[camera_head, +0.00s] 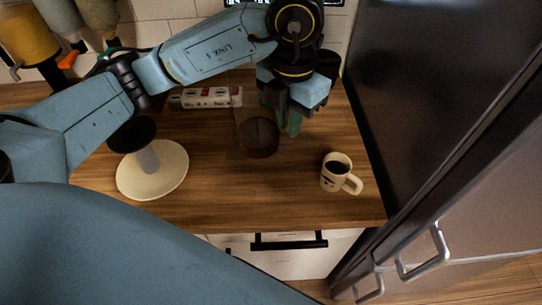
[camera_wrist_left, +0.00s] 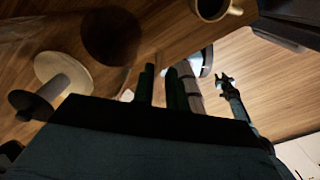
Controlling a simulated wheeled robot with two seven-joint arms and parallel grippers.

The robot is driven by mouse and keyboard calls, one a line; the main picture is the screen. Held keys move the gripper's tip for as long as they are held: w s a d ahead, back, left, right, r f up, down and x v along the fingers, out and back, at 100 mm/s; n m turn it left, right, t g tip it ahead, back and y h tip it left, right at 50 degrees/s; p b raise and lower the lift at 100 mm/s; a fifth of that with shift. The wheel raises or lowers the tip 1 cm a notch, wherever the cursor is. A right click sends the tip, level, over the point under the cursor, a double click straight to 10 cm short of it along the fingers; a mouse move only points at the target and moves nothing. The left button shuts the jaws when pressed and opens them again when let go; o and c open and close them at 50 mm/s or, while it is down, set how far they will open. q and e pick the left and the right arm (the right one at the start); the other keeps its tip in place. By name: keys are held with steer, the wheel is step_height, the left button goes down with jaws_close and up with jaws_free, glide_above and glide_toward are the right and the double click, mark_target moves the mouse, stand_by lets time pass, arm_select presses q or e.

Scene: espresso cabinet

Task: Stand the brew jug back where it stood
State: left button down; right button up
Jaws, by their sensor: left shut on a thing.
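The brew jug (camera_head: 262,138) is a see-through vessel with dark coffee in its lower part. It is near the middle of the wooden counter in the head view, and its dark round shape shows at the upper left of the left wrist view (camera_wrist_left: 110,38). My left gripper (camera_head: 291,122) is at the jug's right side, its green fingers (camera_wrist_left: 165,86) shut, apparently on the jug's handle. The handle is hidden by the fingers. I cannot tell whether the jug's bottom touches the counter. My right gripper (camera_wrist_left: 225,79) shows small and dark over the floor.
A cream mug of coffee (camera_head: 335,173) stands right of the jug. A round cream base with a post and black top (camera_head: 152,180) stands left. A white block with dark marks (camera_head: 207,97) lies behind. A tall dark cabinet (camera_head: 430,90) borders the counter's right. The front middle is clear.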

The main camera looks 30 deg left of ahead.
mark_target(287, 137)
arm_select(q)
step_height(287, 137, down, 4)
steer(key=shift+s+f, duration=0.15)
steer(key=shift+f, duration=2.4)
steer(key=shift+f, duration=0.2)
steer(key=c, duration=1.4)
jaws_free()
step_height(287, 137, up, 12)
steer(key=shift+r, duration=0.15)
